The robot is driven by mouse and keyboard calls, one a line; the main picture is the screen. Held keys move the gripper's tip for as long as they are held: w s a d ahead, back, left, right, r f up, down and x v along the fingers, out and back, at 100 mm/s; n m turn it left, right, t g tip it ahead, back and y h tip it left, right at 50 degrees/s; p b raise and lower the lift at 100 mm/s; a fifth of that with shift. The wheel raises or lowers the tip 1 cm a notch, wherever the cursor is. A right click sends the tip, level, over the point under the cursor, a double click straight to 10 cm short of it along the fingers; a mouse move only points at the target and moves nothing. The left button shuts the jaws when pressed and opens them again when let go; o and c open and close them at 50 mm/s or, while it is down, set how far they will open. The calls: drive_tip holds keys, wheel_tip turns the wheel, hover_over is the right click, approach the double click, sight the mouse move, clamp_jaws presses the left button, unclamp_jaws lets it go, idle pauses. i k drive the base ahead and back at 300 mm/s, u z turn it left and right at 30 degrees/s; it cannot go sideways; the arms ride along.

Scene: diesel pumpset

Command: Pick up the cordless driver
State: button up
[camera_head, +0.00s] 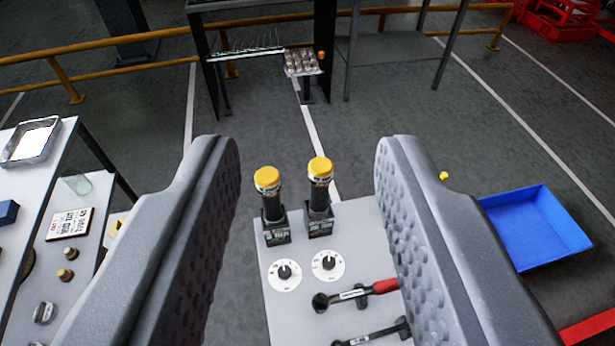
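My gripper (307,148) is open, its two grey padded fingers wide apart at left and right of the picture. Nothing is held between them. I cannot pick out a cordless driver with certainty. Between the fingers in the picture, two upright black cylinders with yellow caps, the left one (271,197) and the right one (319,190), stand on dark labelled blocks on a pale panel (335,254). Both are apart from the fingers. A red-handled lever (372,288) lies on the panel, its right end near or behind the right finger.
Two round white dials (284,277) and a dark lever (378,334) are on the panel. A blue tray (535,228) is at right. A pale bench (30,190) with a metal tray (31,141) is at left. Yellow railings (110,45) and dark open floor lie beyond.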

sight(320, 169)
drive_tip(key=z, duration=0.15)
drive_tip(key=k, duration=0.4)
drive_tip(key=u, duration=0.45)
drive_tip(key=i, duration=0.8)
drive_tip(key=z, duration=1)
